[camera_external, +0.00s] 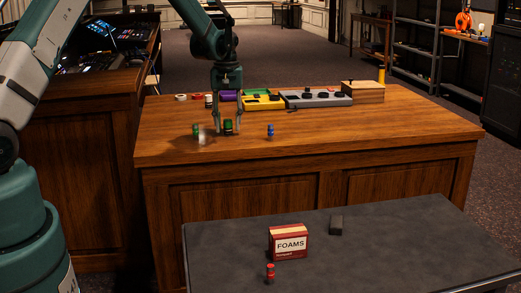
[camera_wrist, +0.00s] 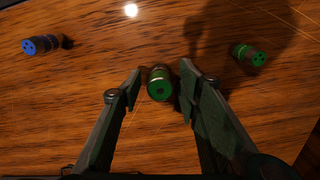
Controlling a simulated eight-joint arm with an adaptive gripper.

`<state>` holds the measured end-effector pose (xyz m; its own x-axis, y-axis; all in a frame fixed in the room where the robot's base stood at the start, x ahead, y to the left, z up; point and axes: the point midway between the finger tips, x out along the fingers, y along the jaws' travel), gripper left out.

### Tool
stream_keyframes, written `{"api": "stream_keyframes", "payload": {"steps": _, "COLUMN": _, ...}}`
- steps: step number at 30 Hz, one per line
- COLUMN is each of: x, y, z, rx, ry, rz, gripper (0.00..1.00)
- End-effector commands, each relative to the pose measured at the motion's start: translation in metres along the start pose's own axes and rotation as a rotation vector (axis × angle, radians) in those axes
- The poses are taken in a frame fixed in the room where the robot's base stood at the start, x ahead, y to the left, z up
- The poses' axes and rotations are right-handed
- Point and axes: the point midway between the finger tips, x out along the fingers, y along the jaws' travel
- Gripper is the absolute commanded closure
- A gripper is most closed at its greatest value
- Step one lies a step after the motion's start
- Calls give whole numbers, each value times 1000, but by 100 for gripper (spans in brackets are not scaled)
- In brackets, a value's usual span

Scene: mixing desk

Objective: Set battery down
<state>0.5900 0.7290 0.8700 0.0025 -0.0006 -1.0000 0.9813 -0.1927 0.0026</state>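A green battery-like cylinder (camera_wrist: 160,83) stands on the wooden desk between my gripper's two fingers. My gripper (camera_wrist: 161,80) is open around it, with a small gap visible on both sides. In the external view my gripper (camera_external: 226,130) points straight down at the desk top, and the green cylinder (camera_external: 228,126) shows between its fingers. A second green cylinder (camera_external: 195,130) stands to the left, and a blue one (camera_external: 270,130) to the right. In the wrist view the blue cylinder (camera_wrist: 40,45) is at upper left and the other green one (camera_wrist: 248,55) at upper right.
A grey device (camera_external: 316,98), a yellow tray (camera_external: 262,103) and a wooden box (camera_external: 362,92) line the desk's back. The desk's right front is clear.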

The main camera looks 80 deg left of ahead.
Motion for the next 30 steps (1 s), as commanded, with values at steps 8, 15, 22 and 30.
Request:
{"api": "stream_keyframes", "payload": {"steps": 8, "x": -38, "y": 0, "z": 0, "rx": 0, "ry": 0, "rz": 0, "gripper": 66}}
{"api": "stream_keyframes", "payload": {"steps": 15, "x": -77, "y": 0, "z": 0, "rx": 0, "ry": 0, "rz": 0, "gripper": 66}}
{"api": "stream_keyframes", "payload": {"steps": 22, "x": -104, "y": 0, "z": 0, "rx": 0, "ry": 0, "rz": 0, "gripper": 66}}
{"api": "stream_keyframes", "payload": {"steps": 30, "x": -113, "y": 0, "z": 0, "rx": 0, "ry": 0, "rz": 0, "gripper": 66}}
